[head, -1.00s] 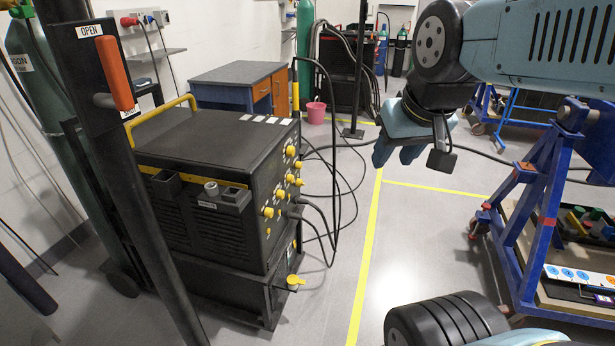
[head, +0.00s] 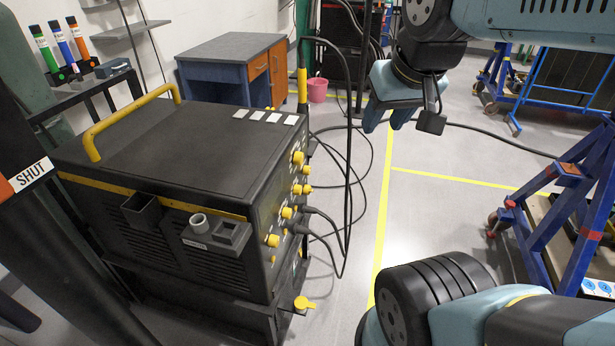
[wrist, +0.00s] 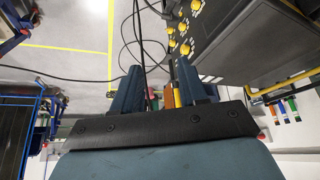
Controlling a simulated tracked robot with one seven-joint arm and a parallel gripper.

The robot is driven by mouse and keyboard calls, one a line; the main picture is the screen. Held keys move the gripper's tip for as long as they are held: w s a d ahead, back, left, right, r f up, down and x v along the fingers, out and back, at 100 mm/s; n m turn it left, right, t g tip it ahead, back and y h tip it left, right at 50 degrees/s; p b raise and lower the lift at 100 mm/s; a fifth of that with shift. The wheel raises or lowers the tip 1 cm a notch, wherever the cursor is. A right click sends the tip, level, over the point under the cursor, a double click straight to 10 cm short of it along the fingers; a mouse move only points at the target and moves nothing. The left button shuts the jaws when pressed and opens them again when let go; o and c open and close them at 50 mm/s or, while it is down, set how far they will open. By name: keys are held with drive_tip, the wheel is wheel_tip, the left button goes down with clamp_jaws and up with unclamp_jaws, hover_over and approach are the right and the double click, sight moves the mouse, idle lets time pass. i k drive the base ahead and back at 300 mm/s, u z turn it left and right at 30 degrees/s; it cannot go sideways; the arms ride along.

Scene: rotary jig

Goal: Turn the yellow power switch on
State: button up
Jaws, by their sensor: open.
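A black power unit (head: 170,140) stands at left in the head view, with several yellow knobs on its right-hand panel, such as an upper knob (head: 298,157) and a lower knob (head: 272,241). A yellow lever-like part (head: 303,305) sticks out low on the base below them. I cannot tell which yellow part is the power switch. My gripper (head: 387,118) is open and empty, in the air to the right of the panel and apart from it. In the wrist view my gripper (wrist: 158,80) points past the yellow knobs (wrist: 183,27), which are at upper right.
Black cables (head: 345,200) loop from the panel to the floor. A post with a SHUT label (head: 32,174) stands at near left. A blue frame (head: 550,210) is at right, a pink bucket (head: 317,88) behind.

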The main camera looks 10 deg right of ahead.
sight(306, 190)
drive_tip(key=z, duration=0.95)
drive_tip(key=k, duration=0.85)
drive_tip(key=u, duration=0.8)
drive_tip(key=i, duration=0.95)
drive_tip(key=z, duration=0.05)
